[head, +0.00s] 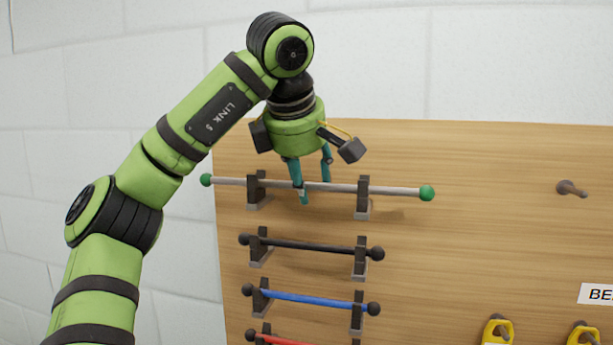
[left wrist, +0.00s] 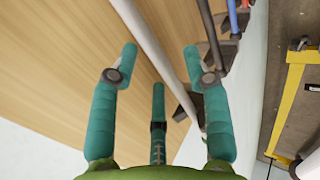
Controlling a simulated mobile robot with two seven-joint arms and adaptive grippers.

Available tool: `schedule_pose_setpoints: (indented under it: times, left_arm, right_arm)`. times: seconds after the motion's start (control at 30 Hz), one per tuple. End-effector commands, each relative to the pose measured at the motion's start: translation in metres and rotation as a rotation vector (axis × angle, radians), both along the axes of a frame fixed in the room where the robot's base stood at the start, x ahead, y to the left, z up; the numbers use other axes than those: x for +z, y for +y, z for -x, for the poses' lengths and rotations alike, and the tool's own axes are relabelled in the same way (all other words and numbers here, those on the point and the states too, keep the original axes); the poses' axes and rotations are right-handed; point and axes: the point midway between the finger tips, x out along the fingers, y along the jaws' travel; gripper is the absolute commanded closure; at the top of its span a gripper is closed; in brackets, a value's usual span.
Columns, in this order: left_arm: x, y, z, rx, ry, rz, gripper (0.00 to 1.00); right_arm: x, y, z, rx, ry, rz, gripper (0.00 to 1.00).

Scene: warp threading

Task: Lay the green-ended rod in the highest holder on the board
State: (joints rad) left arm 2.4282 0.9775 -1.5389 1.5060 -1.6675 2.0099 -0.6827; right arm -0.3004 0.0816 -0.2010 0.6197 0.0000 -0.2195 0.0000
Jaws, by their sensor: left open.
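The green-ended rod (head: 335,188) is grey with a green ball at each end. It lies level across the highest pair of holders (head: 363,197) on the wooden board (head: 480,220). My left gripper (head: 311,190) is open, with its teal fingers reaching down around the middle of the rod, between the two holders. In the left wrist view the grey rod (left wrist: 150,45) runs between the open fingers (left wrist: 160,70). I cannot tell whether any finger touches it. My right gripper is not in view.
Below are a black rod (head: 310,246), a blue rod (head: 315,299) and a red rod (head: 300,342) in their own holders. A peg (head: 571,188) sticks out at the right. Yellow-handled items (head: 497,331) hang at the lower right. The board's upper middle is clear.

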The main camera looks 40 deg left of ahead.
Motion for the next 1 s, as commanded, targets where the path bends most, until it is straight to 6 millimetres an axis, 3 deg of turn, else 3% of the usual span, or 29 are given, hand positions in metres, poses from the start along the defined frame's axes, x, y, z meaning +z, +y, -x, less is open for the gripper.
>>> schedule_pose_setpoints:
  times: [0.23,0.7,1.0]
  left_arm:
    - [0.010,-0.004,0.005,-0.001,-0.002,-0.001,0.52]
    - [0.079,-0.026,0.047,0.002,-0.005,-0.002,0.52]
    - [0.099,-0.033,0.060,0.001,0.000,-0.001,0.52]
  right_arm:
    - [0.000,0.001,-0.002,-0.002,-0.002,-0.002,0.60]
    - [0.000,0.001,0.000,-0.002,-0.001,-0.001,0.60]
    - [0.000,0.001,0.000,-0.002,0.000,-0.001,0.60]
